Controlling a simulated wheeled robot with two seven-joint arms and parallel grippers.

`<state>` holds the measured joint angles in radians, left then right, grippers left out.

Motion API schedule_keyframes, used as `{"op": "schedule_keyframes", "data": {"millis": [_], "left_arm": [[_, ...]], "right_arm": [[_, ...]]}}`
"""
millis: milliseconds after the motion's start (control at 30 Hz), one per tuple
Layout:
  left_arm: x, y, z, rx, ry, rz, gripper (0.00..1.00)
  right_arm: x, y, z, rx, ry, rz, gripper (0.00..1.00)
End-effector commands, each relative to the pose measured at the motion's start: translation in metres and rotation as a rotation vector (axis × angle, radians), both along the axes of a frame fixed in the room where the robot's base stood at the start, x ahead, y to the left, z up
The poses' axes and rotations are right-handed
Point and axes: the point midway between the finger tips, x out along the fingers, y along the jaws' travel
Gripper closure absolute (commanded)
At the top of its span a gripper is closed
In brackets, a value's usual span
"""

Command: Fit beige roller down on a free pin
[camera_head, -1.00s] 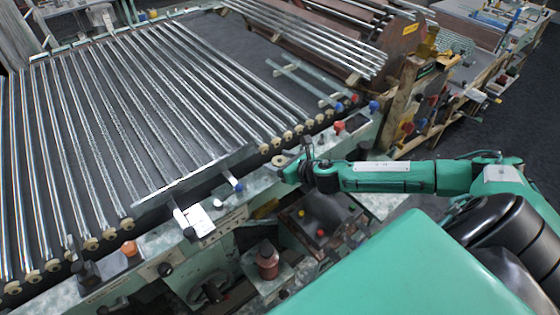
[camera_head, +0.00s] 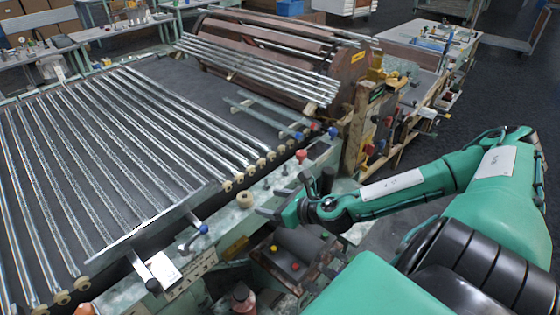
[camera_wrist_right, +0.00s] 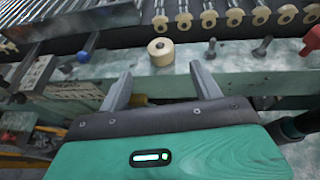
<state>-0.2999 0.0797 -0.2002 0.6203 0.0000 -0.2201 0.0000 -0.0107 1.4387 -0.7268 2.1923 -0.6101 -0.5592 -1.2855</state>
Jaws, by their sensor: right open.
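A beige roller (camera_head: 245,199) stands upright on the green rail beside the tube bed, apart from the row of rollers; it also shows in the right wrist view (camera_wrist_right: 160,53). I cannot tell whether a pin is inside it. My right gripper (camera_head: 283,197) is open and empty, just to the right of the roller. In the wrist view, its fingers (camera_wrist_right: 160,73) point toward the roller, which is beyond the tips and between their lines. Bare dark pins (camera_wrist_right: 212,48) (camera_wrist_right: 262,47) stand on the rail to its right. My left gripper is not in view.
Glass tubes (camera_head: 110,150) lie in a row, with several beige rollers (camera_head: 226,185) at their ends. A blue-knobbed lever (camera_head: 203,229) and a red knob (camera_head: 301,155) stick up along the rail. Yellow and red buttons sit on a dark box (camera_head: 300,250) below.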

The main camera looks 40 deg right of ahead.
Motion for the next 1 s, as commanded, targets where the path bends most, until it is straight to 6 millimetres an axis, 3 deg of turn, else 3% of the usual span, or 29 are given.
{"op": "schedule_keyframes", "data": {"millis": [300, 1000], "left_arm": [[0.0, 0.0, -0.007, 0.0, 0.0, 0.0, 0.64], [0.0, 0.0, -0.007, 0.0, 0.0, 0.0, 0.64]], "right_arm": [[-0.021, -0.005, 0.008, -0.002, 0.002, -0.001, 0.35], [-0.022, -0.005, 0.009, 0.003, 0.001, -0.002, 0.35]]}}
